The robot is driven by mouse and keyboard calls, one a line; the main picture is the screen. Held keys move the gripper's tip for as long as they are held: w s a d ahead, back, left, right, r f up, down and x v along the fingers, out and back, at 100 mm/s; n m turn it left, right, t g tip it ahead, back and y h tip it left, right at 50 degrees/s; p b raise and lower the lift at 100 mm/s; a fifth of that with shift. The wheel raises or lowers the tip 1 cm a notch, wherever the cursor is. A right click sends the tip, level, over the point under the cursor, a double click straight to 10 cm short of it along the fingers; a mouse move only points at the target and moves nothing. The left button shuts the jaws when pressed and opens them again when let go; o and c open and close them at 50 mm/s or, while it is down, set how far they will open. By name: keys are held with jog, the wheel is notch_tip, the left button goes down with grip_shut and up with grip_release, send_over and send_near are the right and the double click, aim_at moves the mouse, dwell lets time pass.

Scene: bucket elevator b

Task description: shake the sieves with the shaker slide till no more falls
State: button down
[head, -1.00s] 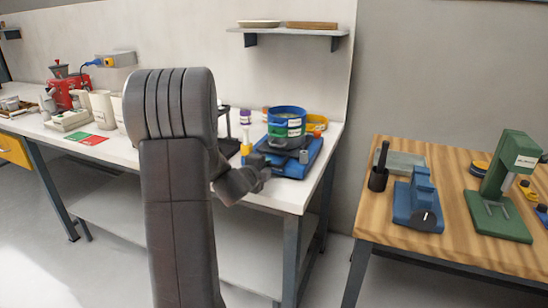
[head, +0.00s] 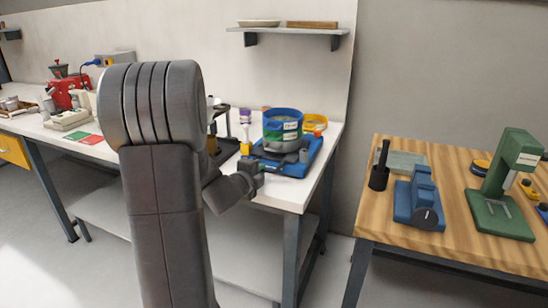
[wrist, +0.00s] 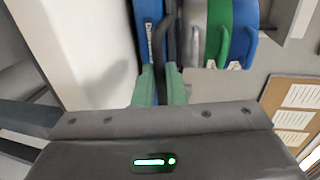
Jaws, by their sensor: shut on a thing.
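The sieve stack (head: 283,134), with blue and green rings, stands upright on the blue shaker base (head: 313,152) at the right end of the white bench. In the wrist view the stack shows as grey, green (wrist: 218,32) and blue bands on its side. My gripper (head: 258,172) is at the front left of the shaker, low beside the stack. In the wrist view its green fingertips (wrist: 161,84) are closed on a dark handle of the shaker slide (wrist: 168,42). The grip point is partly hidden.
A yellow-topped bottle (head: 246,146) stands just left of the shaker. A yellow pan (head: 316,124) sits behind it. A wooden table (head: 455,255) with a green press (head: 505,180) and a blue device (head: 418,205) is at right. A shelf (head: 290,31) hangs above.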

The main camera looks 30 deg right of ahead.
jog(key=shift+w+d, duration=0.1)
jog(key=shift+r+x, duration=0.2)
jog(key=shift+x, duration=0.85)
jog(key=shift+r+x, duration=0.25)
jog(key=shift+x, duration=0.8)
jog(key=c, duration=0.8)
grip_release()
jog(key=shift+v, duration=3.45)
jog(key=shift+w+d, duration=0.1)
